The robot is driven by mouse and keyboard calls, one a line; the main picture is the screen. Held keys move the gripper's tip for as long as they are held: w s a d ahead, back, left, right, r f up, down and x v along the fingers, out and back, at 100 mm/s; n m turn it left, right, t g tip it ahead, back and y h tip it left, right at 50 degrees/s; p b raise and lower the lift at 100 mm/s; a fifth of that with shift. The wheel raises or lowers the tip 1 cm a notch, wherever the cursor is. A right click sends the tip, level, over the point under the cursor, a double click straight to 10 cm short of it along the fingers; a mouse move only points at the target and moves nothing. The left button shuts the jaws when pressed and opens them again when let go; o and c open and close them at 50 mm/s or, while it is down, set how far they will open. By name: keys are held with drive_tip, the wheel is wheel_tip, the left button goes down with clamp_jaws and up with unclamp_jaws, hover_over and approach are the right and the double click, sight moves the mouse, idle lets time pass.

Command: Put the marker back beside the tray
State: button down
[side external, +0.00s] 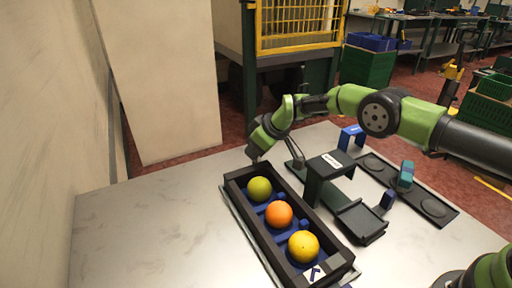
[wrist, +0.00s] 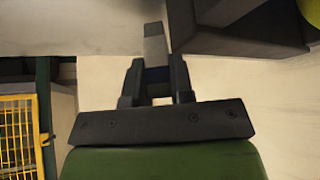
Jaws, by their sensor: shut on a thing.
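My gripper (side external: 256,153) is low over the table at the far-left end of the black tray (side external: 240,198). The marker cannot be made out in the side view. The tray wall (wrist: 235,30) is just to the right of the fingers in the wrist view, with a gap between. I cannot tell whether the marker touches the table.
In the tray lie a green fruit (side external: 259,189), an orange (side external: 279,214) and a yellow fruit (side external: 303,246). A dark stand (side external: 328,166), a blue bracket (side external: 351,137) and a black plate (side external: 434,207) with a teal block (side external: 406,174) are to the right. The table's left side (side external: 150,225) is clear.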

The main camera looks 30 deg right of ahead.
drive_tip(key=shift+f, duration=0.4)
drive_tip(key=c, duration=0.5)
unclamp_jaws()
drive_tip(key=shift+r, duration=4)
